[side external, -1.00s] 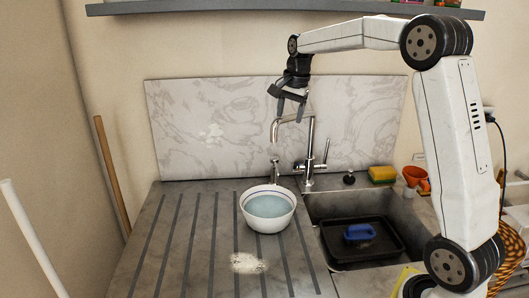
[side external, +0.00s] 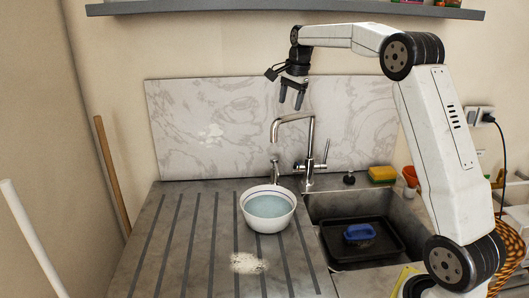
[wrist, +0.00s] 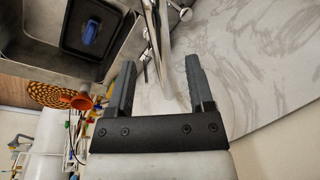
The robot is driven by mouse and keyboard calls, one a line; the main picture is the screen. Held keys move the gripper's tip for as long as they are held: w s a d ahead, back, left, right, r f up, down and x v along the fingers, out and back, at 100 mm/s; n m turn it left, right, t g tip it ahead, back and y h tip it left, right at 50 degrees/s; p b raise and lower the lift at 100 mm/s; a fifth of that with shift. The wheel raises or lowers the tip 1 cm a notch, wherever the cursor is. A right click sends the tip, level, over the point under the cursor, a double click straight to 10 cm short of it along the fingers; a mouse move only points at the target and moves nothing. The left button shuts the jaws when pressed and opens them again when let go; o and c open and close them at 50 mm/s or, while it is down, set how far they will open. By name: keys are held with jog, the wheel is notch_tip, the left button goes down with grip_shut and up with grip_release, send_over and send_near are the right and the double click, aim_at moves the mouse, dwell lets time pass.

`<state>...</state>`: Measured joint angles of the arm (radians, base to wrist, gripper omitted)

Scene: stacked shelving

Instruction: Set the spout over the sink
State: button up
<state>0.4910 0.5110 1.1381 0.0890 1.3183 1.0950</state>
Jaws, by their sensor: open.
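The chrome faucet stands behind the counter, and its spout (side external: 291,118) points left, with its outlet above the drainboard side near the white bowl (side external: 267,222). The sink (side external: 318,207) lies to the right of the spout. My gripper (side external: 291,104) is open and empty, just above the spout in the side view. In the wrist view, the spout (wrist: 164,50) runs between and beyond my open fingers (wrist: 160,80). I cannot tell the gap between fingers and spout.
A dark tray (side external: 385,236) with a blue brush (side external: 358,233) sits in the sink. A yellow sponge (side external: 382,174) and an orange cup (side external: 410,175) stand behind it. A marble backsplash (side external: 220,125) is close behind the faucet. A shelf (side external: 200,8) hangs above.

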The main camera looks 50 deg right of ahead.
aim_at(287, 118)
jog(key=shift+w+f, duration=0.2)
jog(key=shift+f, duration=0.85)
jog(key=shift+w+f, duration=0.2)
jog(key=shift+f, duration=0.9)
jog(key=shift+w+f, duration=0.2)
jog(key=shift+f, duration=0.85)
grip_shut()
jog(key=shift+r, duration=0.1)
